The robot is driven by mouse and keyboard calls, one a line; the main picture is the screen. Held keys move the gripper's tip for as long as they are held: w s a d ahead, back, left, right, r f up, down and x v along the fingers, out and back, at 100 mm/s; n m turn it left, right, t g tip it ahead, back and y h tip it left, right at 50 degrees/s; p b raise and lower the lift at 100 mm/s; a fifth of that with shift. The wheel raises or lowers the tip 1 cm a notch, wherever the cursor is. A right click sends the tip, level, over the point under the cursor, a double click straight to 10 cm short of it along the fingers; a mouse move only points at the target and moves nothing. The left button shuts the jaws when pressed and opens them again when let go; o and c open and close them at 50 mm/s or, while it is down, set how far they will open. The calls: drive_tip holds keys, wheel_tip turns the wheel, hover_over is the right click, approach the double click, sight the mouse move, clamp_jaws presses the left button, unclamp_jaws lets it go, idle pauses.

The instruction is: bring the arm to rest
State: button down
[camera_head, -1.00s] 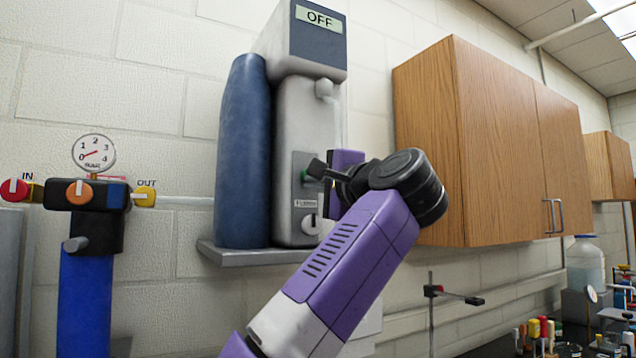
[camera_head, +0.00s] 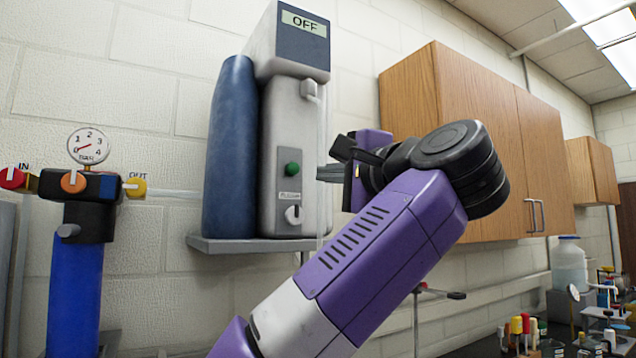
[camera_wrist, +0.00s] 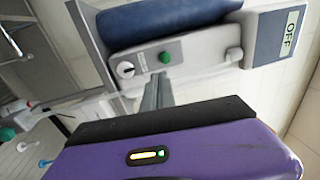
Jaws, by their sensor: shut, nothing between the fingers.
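My gripper (camera_head: 325,173) is shut and empty, at the right of the white purifier unit (camera_head: 292,150), whose display reads OFF. A gap lies between the fingertips and the green button (camera_head: 292,169) on its front in the head view. In the wrist view my closed grey fingers (camera_wrist: 155,92) point up toward the unit's front panel, with the green button (camera_wrist: 165,57) just beyond their tips. My purple arm reaches up from the bottom middle of the head view and bends at the black joint, which covers part of the wooden cabinet.
A blue cylinder (camera_head: 230,148) stands beside the unit on a grey shelf (camera_head: 240,245). A pressure gauge (camera_head: 89,145) tops a blue filter housing at left. Wooden cabinets (camera_head: 490,140) hang at right. A crowded bench with bottles (camera_head: 568,262) lies at lower right.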

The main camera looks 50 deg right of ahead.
drive_tip(key=shift+s+a+f, duration=0.1)
drive_tip(key=shift+s, duration=0.35)
idle(0.3)
